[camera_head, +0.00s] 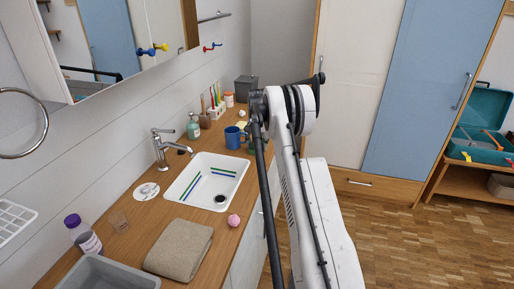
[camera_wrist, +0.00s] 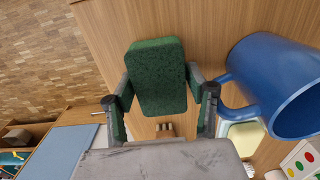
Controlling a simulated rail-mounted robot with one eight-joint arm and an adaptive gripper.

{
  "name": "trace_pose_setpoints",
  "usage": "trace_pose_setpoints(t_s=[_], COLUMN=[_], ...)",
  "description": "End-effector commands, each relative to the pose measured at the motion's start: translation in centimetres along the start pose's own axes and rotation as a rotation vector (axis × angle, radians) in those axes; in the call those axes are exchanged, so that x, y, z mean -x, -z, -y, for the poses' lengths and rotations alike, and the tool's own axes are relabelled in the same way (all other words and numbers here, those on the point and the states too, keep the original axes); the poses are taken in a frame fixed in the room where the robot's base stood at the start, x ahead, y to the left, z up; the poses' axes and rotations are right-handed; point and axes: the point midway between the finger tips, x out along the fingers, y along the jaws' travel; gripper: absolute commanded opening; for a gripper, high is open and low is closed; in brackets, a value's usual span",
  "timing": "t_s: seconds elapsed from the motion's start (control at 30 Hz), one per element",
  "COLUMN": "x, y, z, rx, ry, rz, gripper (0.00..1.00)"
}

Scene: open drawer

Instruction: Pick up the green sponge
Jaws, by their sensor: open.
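The green sponge (camera_wrist: 157,76) is a dark green block with rounded edges. In the wrist view it lies between the two fingers of my gripper (camera_wrist: 160,90), close to both. My gripper is open, with one finger on each side of the sponge; I cannot tell whether either touches it. In the head view my arm hides most of the gripper, and only a bit of green shows by the arm near the blue mug.
The blue mug (camera_wrist: 278,85) stands close to the right finger; it also shows in the head view (camera_head: 234,137). A sink (camera_head: 208,180), a folded towel (camera_head: 180,249) and a pink ball (camera_head: 234,220) are on the wooden counter. A pale yellow-topped item (camera_wrist: 245,138) lies near the mug.

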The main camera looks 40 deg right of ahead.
Motion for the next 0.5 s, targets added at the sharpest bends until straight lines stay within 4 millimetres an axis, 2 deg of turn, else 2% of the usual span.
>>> trace_pose_setpoints(t_s=[0.2,0.33,0.5], x=[-0.21,-0.20,-0.19], y=[0.00,0.00,0.00], z=[-0.02,-0.02,-0.02], rx=[0.000,0.000,0.000], ry=[0.000,0.000,0.000], rz=[0.000,0.000,0.000], gripper=[0.51,0.36,0.36])
